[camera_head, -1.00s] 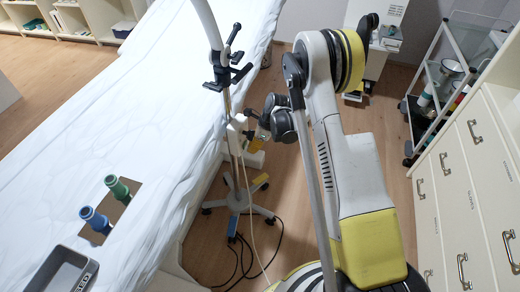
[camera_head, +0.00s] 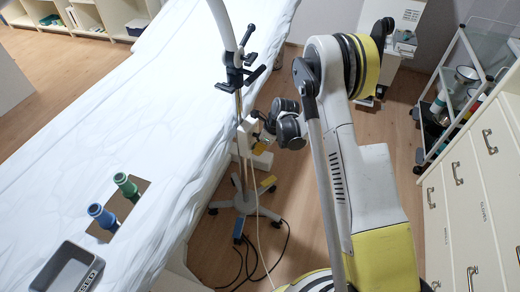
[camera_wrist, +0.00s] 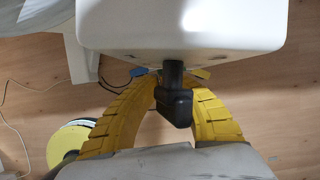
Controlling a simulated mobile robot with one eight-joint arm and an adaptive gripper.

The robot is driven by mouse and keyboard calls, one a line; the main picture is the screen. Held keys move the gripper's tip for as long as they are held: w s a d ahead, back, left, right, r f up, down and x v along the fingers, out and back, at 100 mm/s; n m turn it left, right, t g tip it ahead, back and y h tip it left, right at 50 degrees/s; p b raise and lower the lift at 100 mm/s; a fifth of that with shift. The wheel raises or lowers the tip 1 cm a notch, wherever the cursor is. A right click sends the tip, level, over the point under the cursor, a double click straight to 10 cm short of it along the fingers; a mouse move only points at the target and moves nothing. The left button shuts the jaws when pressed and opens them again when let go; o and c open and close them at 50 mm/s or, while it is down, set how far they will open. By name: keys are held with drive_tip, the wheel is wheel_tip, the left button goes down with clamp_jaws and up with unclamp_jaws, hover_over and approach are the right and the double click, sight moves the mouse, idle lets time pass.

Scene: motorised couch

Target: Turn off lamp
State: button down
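The lamp's floor stand has a thin pole (camera_head: 238,106) rising beside the couch, with black clamps and a wheeled base (camera_head: 243,202). A white box sits low on the pole in the head view; a large white box (camera_wrist: 182,25) fills the top of the wrist view. A black knob-like part (camera_wrist: 173,103) projects from under it. My gripper (camera_wrist: 170,82) has its yellow fingers apart, one on each side of the black part. Contact cannot be told, and the fingertips are partly hidden. In the head view my gripper (camera_head: 264,142) is small beside the pole. The lamp's head is out of view.
The couch (camera_head: 150,110) with a white sheet fills the left. A cabinet with drawers (camera_head: 465,195) and a wheeled trolley (camera_head: 440,110) stand at the right. Black cables (camera_head: 250,262) lie on the floor near the stand's base.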

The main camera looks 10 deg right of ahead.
drive_tip(key=shift+a, duration=0.2)
idle(0.3)
drive_tip(key=shift+w+d, duration=0.45)
drive_tip(key=shift+d, duration=0.15)
